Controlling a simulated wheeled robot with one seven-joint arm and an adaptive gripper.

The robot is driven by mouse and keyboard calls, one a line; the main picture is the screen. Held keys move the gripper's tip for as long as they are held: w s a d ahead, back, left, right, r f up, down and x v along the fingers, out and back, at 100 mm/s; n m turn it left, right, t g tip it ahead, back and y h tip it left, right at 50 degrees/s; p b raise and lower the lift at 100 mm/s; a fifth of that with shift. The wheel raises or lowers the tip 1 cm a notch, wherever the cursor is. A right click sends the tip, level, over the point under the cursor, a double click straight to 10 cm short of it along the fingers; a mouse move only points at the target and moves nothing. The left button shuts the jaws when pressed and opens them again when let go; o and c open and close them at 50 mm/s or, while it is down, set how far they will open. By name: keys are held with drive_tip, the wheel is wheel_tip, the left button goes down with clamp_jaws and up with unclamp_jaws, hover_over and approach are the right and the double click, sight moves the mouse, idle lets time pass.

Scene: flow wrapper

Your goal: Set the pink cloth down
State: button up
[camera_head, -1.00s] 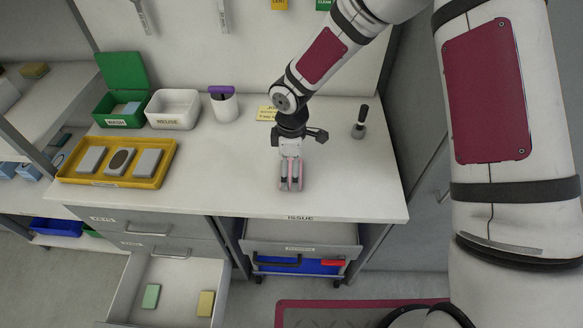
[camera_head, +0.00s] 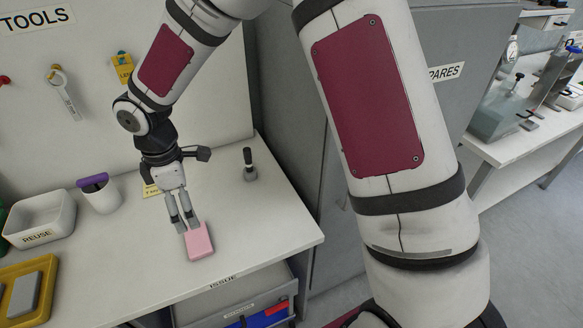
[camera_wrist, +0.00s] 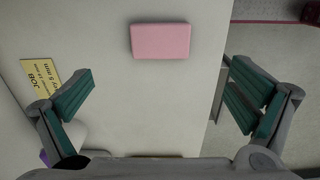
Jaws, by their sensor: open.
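The pink cloth (camera_head: 199,242) is a small folded block lying on the white bench top (camera_head: 130,262), near the front edge marked ISSUE. In the wrist view the pink cloth (camera_wrist: 160,41) lies flat on the white surface, ahead of the fingers and apart from them. My gripper (camera_head: 184,226) is just behind the cloth in the head view, pointing down toward it. In the wrist view my gripper (camera_wrist: 162,95) has its fingers spread wide with nothing between them.
A yellow job card (camera_wrist: 44,80) lies on the bench. The bench right of the cloth is clear.

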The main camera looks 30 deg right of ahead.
drive_tip(key=s+d+r+m+t+h, duration=0.1)
drive_tip(key=s+d+r+m, duration=0.3)
drive_tip(key=d+r, duration=0.35)
drive_tip(key=s+d+r+m+t+h, duration=0.1)
drive_tip(key=s+d+r+m, duration=0.4)
drive_tip(key=d+r, duration=0.3)
drive_tip(key=s+d+r+m+t+y, duration=0.1)
drive_tip(key=s+d+r+m, duration=0.1)
drive_tip(key=s, duration=0.5)
drive_tip(key=s+d+r+m+t+y, duration=0.1)
drive_tip(key=s+d+r+m, duration=0.1)
drive_tip(key=s+r+m, duration=0.2)
drive_tip(key=shift+s+d+m+t, duration=0.2)
drive_tip(key=shift+s+m+t, duration=0.1)
drive_tip(key=shift+s+m, duration=1.05)
drive_tip(key=shift+s, duration=0.1)
drive_tip(key=shift+c, duration=0.2)
